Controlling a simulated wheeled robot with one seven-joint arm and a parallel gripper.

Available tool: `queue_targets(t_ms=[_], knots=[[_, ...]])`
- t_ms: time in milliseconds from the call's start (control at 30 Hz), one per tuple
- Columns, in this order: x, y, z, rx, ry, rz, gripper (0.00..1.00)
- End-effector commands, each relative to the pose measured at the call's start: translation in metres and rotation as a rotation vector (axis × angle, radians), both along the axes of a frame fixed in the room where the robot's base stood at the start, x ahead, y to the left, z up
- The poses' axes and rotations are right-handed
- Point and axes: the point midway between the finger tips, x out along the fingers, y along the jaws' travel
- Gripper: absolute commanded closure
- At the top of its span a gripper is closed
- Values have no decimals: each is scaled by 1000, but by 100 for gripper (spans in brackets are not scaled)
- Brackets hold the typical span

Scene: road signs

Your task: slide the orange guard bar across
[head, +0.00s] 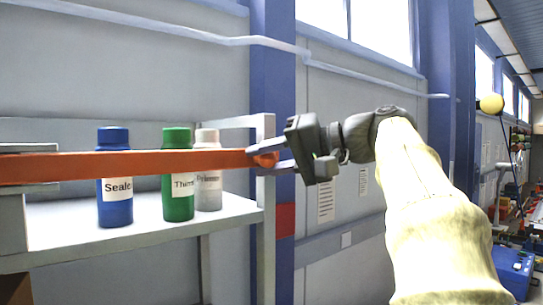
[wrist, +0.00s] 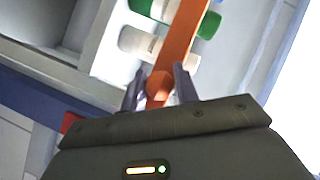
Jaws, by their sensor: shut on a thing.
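The orange guard bar (head: 130,164) runs level across the front of a shelf in the head view, from the left edge to the shelf's right post. My gripper (head: 272,162) is at the bar's right end with its fingers closed on the bar's tip. In the wrist view, the bar (wrist: 182,42) rises from between the two fingers (wrist: 160,88), one on each side of its end. The bar's left end is outside the head view.
Behind the bar stand a blue bottle (head: 115,207), a green bottle (head: 178,201) and a white bottle (head: 208,194) on the grey shelf (head: 75,231). The shelf's right post (head: 266,215) is close by my gripper. A blue wall column (head: 284,90) stands behind.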

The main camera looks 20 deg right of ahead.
Motion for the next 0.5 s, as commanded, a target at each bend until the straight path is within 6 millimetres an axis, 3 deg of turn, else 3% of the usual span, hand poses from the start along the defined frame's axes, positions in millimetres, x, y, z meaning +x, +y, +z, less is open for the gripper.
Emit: queue_targets(t_ms=[33,333,367,433,500], knots=[[0,-1,7,6,-17,-6,100],[0,-2,7,5,-18,-11,100],[0,-3,7,5,-18,-11,64],[0,-3,7,5,-15,-12,50],[0,-3,5,5,-12,-12,49]])
